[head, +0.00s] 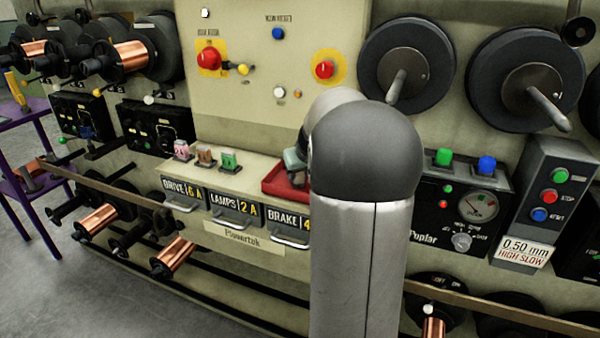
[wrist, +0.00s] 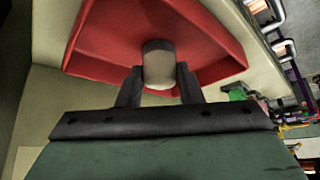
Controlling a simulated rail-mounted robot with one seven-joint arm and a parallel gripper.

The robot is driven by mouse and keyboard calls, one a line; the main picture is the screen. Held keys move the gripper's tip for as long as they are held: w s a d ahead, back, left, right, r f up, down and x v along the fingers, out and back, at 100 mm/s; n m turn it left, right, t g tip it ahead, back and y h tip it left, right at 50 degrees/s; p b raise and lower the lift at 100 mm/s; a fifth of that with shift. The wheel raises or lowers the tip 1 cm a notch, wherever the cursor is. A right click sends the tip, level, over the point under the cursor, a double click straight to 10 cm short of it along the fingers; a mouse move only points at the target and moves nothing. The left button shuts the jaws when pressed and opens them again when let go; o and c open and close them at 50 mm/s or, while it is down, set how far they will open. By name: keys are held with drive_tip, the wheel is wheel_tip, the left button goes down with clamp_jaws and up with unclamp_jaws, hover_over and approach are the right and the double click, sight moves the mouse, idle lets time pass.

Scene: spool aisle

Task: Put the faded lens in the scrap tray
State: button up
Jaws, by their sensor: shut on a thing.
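The faded lens (wrist: 158,62) is a small pale grey-beige cylinder in the wrist view. My gripper (wrist: 158,84) is shut on it, with one dark finger on each side. The red scrap tray (wrist: 95,42) lies beyond the lens, and its walls spread to both sides of it. I cannot tell whether the lens touches the tray floor. In the head view the red tray (head: 274,180) sits on the ledge, partly hidden by my arm. Part of my gripper (head: 295,160) shows just over the tray; its fingertips and the lens are hard to make out there.
Labelled drawers with handles (head: 236,219) are below. A panel with red knobs (head: 209,58) rises behind. Spools (head: 406,67) with protruding spindles flank it.

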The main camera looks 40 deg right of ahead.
drive_tip(key=o, duration=0.9)
drive_tip(key=shift+o, duration=0.2)
drive_tip(key=shift+s+r, duration=0.1)
drive_tip(key=shift+r, duration=0.2)
drive_tip(key=v, duration=1.2)
drive_tip(key=s+a+f+g+y, duration=0.1)
drive_tip(key=s+a+f, duration=0.15)
drive_tip(key=a, duration=0.35)
drive_tip(key=s+a+f+n+g, duration=0.1)
drive_tip(key=a+f, duration=0.3)
drive_tip(key=a, duration=0.3)
drive_tip(key=s+a+f+g+y, duration=0.1)
drive_tip(key=a+f, duration=0.2)
drive_tip(key=a, duration=0.3)
drive_tip(key=s+a+f+n+g, duration=0.1)
drive_tip(key=s+a+f, duration=0.3)
drive_tip(key=s, duration=0.3)
drive_tip(key=s+a+f+n+g, duration=0.1)
drive_tip(key=s+a+f+g, duration=0.1)
drive_tip(key=s+a+f, duration=0.3)
drive_tip(key=s+a, duration=0.2)
drive_tip(key=s, duration=0.1)
drive_tip(key=shift+f+p, duration=0.25)
drive_tip(key=shift+p, duration=0.1)
